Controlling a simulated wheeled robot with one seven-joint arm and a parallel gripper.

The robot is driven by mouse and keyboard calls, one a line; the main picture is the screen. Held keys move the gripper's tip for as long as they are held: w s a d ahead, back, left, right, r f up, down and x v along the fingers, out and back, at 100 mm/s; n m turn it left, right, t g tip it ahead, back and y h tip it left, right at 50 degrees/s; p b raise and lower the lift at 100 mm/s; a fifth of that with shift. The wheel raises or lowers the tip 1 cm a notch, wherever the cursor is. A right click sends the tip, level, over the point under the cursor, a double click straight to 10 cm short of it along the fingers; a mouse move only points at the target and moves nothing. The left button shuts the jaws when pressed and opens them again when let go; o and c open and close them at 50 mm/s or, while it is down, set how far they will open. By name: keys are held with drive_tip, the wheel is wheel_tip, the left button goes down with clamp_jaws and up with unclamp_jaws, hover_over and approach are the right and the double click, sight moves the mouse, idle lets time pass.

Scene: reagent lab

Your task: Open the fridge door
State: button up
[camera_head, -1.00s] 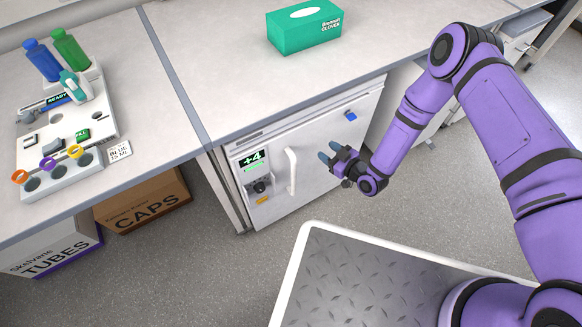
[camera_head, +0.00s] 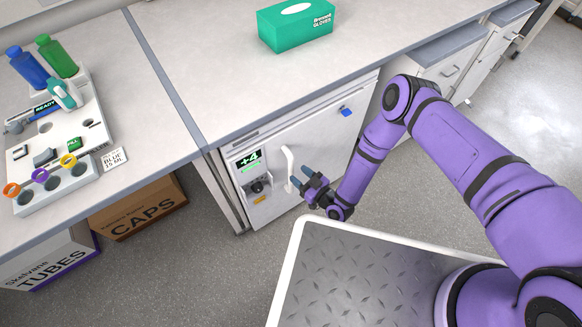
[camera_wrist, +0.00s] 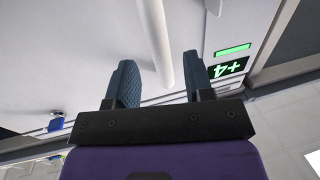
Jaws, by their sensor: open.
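The white fridge door (camera_head: 320,145) under the bench looks shut. Its white vertical handle (camera_head: 288,168) is on the left side of the door, right of a panel with a green "+4" display (camera_head: 249,160). My gripper (camera_head: 304,178) is open just right of the handle. In the wrist view the handle (camera_wrist: 156,45) runs between the two blue fingers of my gripper (camera_wrist: 160,75), closer to the right one in the lower part. Whether either finger touches it I cannot tell. The display (camera_wrist: 231,68) shows upside down at the right.
A blue tab (camera_head: 346,111) sits at the door's upper right. A green glove box (camera_head: 296,27) stands on the bench above. A cardboard box (camera_head: 140,207) is on the floor at left. My base platform is in front of the fridge.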

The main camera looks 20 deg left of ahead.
sight(293, 170)
drive_tip(key=shift+x, duration=2.35)
clamp_jaws()
